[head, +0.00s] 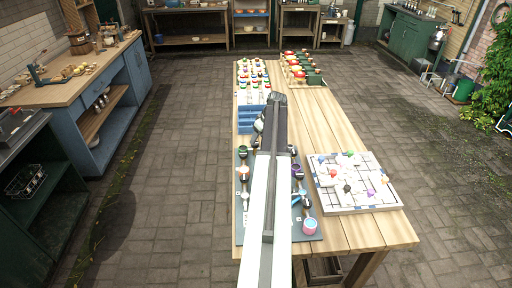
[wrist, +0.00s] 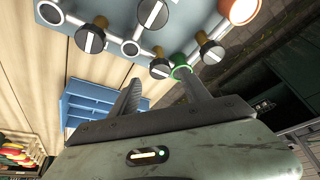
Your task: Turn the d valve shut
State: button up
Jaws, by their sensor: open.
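The valve board (head: 240,234) is a grey-blue panel lying on the wooden table, partly hidden by my arm in the head view. In the wrist view the board (wrist: 186,28) carries several black round knobs, each with a white bar. Letters are too small to read, so I cannot tell which is valve d. My gripper (wrist: 163,92) is open, with nothing visible between its fingers.
A white grid tray (head: 352,200) with coloured pieces lies to the right of the board. A blue stepped rack (head: 247,117) stands beyond the board, also in the wrist view (wrist: 85,103). A pink-and-blue cup (head: 310,227) is at the near edge.

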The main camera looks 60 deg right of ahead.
aim_at(256, 144)
jog(key=b+x, duration=0.2)
jog(key=x, duration=0.2)
jog(key=shift+f, duration=0.1)
